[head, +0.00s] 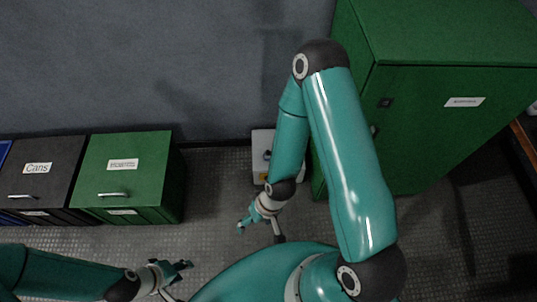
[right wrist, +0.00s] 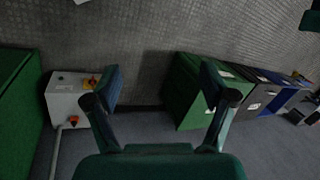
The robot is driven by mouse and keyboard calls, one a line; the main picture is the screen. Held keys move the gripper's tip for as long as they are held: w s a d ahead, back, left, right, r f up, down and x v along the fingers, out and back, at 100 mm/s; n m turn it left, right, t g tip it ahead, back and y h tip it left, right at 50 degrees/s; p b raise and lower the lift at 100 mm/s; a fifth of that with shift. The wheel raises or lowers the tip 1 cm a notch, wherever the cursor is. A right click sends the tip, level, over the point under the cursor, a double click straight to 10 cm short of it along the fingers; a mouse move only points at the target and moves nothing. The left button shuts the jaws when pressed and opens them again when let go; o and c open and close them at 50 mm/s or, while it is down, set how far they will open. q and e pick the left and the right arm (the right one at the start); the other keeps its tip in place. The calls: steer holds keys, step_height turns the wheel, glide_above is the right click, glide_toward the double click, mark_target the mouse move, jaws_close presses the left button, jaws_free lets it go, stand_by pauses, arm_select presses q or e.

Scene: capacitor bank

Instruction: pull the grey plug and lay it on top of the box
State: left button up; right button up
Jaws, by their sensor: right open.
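The box (right wrist: 68,98) is light grey with red and yellow knobs on it, at the left of the right wrist view. In the head view the box (head: 262,143) stands on the floor by the wall, partly hidden behind my right arm. I cannot make out the grey plug for certain in either view. My right gripper (head: 260,233) is open and empty, in front of the box and apart from it. Its two spread fingers also show in the right wrist view (right wrist: 163,88). My left gripper (head: 182,281) looks open and empty, low at the left.
A tall green cabinet (head: 440,115) stands right of the box. A green bin (head: 125,170) and a dark bin labelled Cans (head: 40,175) stand at the left by the wall. A grey pipe or cable (right wrist: 55,150) runs from the box. The metal floor (head: 215,190) between is clear.

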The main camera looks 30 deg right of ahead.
steer(key=shift+c, duration=1.3)
steer(key=shift+r+p, duration=0.4)
steer(key=shift+c, duration=0.3)
step_height(320, 180, up, 14)
steer(key=p, duration=1.3)
steer(key=shift+f+p, duration=0.2)
steer(key=shift+p, duration=0.15)
